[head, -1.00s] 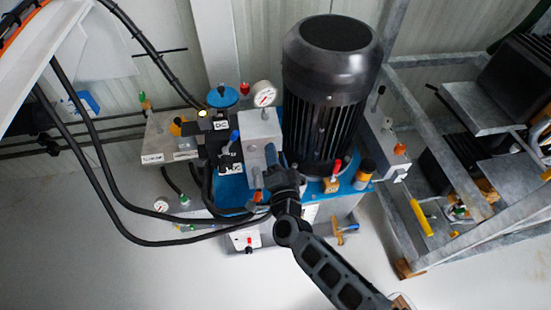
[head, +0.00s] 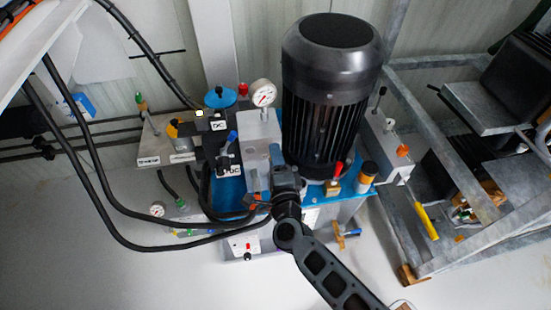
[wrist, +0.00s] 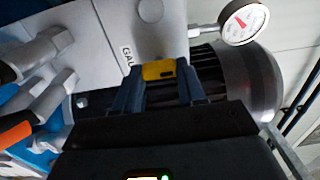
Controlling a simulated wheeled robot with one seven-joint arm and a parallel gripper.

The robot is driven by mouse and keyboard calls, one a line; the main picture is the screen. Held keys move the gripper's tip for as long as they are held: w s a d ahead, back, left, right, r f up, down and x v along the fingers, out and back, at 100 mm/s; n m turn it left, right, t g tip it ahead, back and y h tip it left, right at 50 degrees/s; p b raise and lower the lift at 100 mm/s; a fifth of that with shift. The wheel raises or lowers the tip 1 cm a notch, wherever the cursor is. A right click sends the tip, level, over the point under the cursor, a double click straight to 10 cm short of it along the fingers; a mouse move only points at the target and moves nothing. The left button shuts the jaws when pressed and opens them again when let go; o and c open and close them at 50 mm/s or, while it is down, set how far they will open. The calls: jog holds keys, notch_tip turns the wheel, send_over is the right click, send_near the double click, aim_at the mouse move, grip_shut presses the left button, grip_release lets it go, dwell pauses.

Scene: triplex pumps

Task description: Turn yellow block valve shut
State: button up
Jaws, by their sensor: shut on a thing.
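The yellow block valve handle (wrist: 158,71) is a small yellow block with a dark spot in the wrist view. It sits between the tips of my gripper (wrist: 161,81), against the grey block (wrist: 120,30) with partly readable lettering. My gripper is shut on it, one finger on each side. In the head view my gripper (head: 284,176) is at the front of the grey block, left of the big motor. There my gripper and wrist hide the yellow handle. How far the handle is turned is not clear.
A pressure gauge (head: 263,93) tops the grey block and the black motor (head: 330,100) stands close right. A red lever (head: 337,170) is just right of my gripper. Black hoses (head: 120,215) loop at left. A metal frame (head: 430,130) stands at right.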

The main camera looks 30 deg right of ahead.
dwell(0.3)
jog(key=o, duration=1.1)
jog(key=shift+s, duration=0.1)
jog(key=v, duration=0.7)
jog(key=shift+s+a+p, duration=0.1)
jog(key=shift+s+p, duration=0.15)
jog(key=shift+p, duration=0.05)
jog(key=s+r+n+y+p, duration=0.2)
jog(key=s+r+n+p, duration=0.2)
jog(key=s+r+n, duration=0.3)
jog(key=s+d+r+n+g+y+p, duration=0.1)
jog(key=s+r+n+p, duration=0.3)
jog(key=s+r, duration=0.9)
jog(key=s+d+r+n+g+y+p, duration=0.1)
jog(key=s+r+n+p, duration=0.3)
jog(key=s+r+n, duration=0.6)
jog(key=shift+s+r+n+y, duration=0.2)
jog(key=shift+s+y, duration=0.2)
jog(key=shift+s, duration=0.4)
jog(key=shift+s+r+n+y, duration=0.1)
jog(key=shift+s+n+y, duration=0.1)
jog(key=shift+s+y, duration=0.4)
